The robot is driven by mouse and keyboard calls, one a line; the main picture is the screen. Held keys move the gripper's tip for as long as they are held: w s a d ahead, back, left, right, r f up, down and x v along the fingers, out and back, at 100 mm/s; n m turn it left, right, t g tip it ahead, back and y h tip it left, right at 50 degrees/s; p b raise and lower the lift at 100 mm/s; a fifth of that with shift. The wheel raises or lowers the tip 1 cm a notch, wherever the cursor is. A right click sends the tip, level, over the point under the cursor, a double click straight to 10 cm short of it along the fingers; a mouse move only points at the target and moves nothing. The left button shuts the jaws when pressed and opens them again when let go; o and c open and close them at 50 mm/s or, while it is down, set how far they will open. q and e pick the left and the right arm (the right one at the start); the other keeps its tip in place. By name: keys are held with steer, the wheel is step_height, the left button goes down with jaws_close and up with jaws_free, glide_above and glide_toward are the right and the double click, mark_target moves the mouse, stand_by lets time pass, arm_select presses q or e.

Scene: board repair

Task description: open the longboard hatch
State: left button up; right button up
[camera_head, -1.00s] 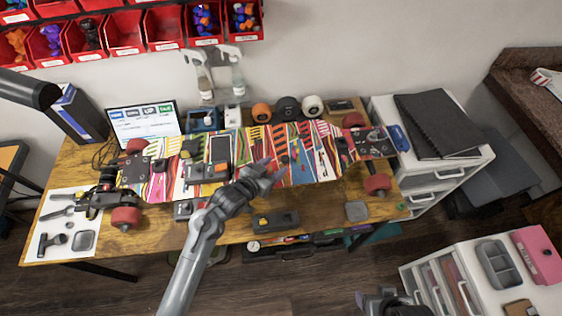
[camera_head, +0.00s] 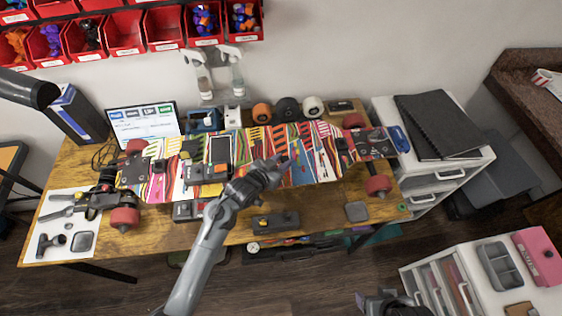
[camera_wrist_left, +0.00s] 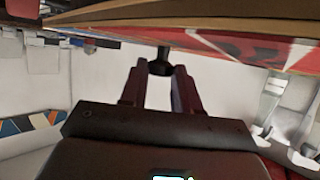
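The longboard (camera_head: 300,172) lies across the workbench, its striped, multicoloured face up and wheels at both ends. My left gripper (camera_head: 279,163) is at the board's middle, over its front part in the head view. In the left wrist view the board's edge (camera_wrist_left: 230,30) runs across the top, with a small dark knob (camera_wrist_left: 160,66) at it. The left gripper's fingers (camera_wrist_left: 160,75) are apart, with the knob between their tips; I cannot tell whether they touch it. I cannot make out the hatch's outline. My right gripper (camera_head: 392,303) shows only partly at the bottom edge.
Wheels (camera_head: 288,108) and a monitor (camera_head: 143,123) stand behind the board. A dark block (camera_head: 275,222) lies on the bench in front. A white mat with tools (camera_head: 60,238) is at the left. White drawer units (camera_head: 440,178) stand at the right.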

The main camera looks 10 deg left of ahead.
mark_target(280, 162)
arm_select(q)
jaws_close()
steer(key=shift+r+p, duration=0.35)
steer(key=shift+p, duration=0.2)
steer(key=w+r+g+p, duration=0.1)
steer(key=p, duration=0.2)
steer(key=r+n+g+p, duration=0.1)
steer(key=r+p, duration=0.1)
steer(key=p, duration=0.2)
steer(key=w+r+n+g+p, duration=0.1)
steer(key=r+p, duration=0.1)
steer(key=p, duration=0.2)
steer(key=shift+w+a+r+g, duration=0.15)
steer(key=shift+w+a+g, duration=0.15)
steer(key=shift+a+g, duration=0.1)
steer(key=shift+w+a+r+n+g+p, duration=0.2)
steer(key=shift+w+r+n+g+p, duration=0.35)
steer(key=shift+w+g+p, duration=0.3)
steer(key=o, duration=0.8)
jaws_free()
